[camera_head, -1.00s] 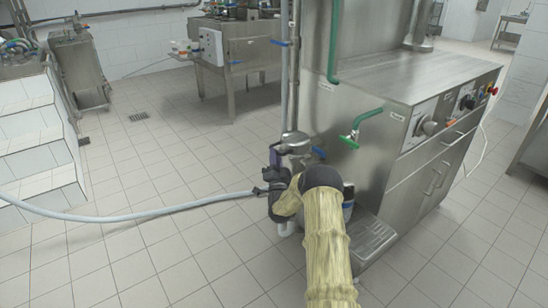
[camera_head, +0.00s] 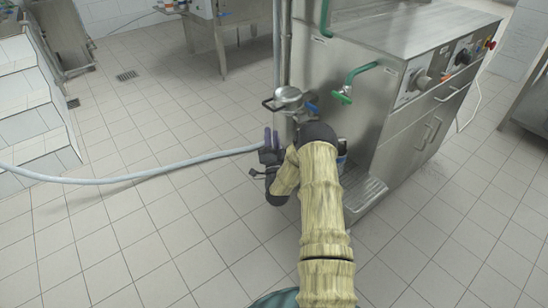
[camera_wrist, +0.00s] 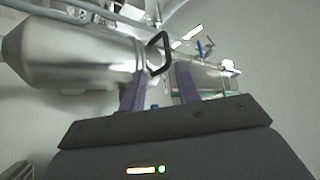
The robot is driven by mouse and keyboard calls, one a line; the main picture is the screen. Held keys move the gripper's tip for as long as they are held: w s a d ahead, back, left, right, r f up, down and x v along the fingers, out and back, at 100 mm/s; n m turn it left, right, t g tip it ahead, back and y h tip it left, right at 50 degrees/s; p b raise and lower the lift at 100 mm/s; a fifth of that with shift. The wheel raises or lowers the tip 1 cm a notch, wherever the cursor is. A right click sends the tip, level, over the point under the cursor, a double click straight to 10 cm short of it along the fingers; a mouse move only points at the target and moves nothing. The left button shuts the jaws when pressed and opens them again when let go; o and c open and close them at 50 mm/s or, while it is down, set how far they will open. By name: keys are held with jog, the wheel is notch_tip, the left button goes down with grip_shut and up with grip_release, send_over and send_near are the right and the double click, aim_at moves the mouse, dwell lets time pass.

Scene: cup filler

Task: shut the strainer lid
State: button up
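The strainer (camera_head: 289,98) is a round steel body with a domed top on the pipework at the left end of the steel machine. A dark loop handle (camera_head: 268,104) sticks out on its left. I cannot tell whether the lid is fully seated. My gripper (camera_head: 268,143) is below the strainer, apart from it, partly hidden by my forearm. In the wrist view, my two purple fingers (camera_wrist: 160,88) stand apart with nothing held between them. The steel strainer body (camera_wrist: 75,50) lies beyond them, and the dark loop handle (camera_wrist: 159,54) shows past the gap.
A pale hose (camera_head: 130,177) runs across to the left. White tiled steps (camera_head: 35,110) are at far left.

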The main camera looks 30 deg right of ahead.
jog(key=b+v, duration=0.2)
jog(key=v, duration=0.6)
jog(key=shift+s, duration=0.25)
jog(key=shift+f, duration=0.1)
jog(key=w+a+r+n+g+y, duration=0.2)
jog(key=a+n+g+y, duration=0.6)
jog(key=a+n+y, duration=0.45)
jog(key=s+a+r+n+g+h, duration=0.15)
jog(key=s+g, duration=0.25)
jog(key=s, duration=0.5)
jog(key=s+a+r+g+h, duration=0.1)
jog(key=s+a+r+g, duration=0.15)
jog(key=s, duration=0.65)
jog(key=s+a+r+g+h, duration=0.1)
jog(key=s+a+r+g, duration=0.15)
jog(key=s+g, duration=0.45)
notch_tip(320, 180, up, 37)
jog(key=s+t+p, duration=0.2)
jog(key=p, duration=3.4)
jog(key=shift+s+d, duration=0.2)
jog(key=shift+s, duration=0.05)
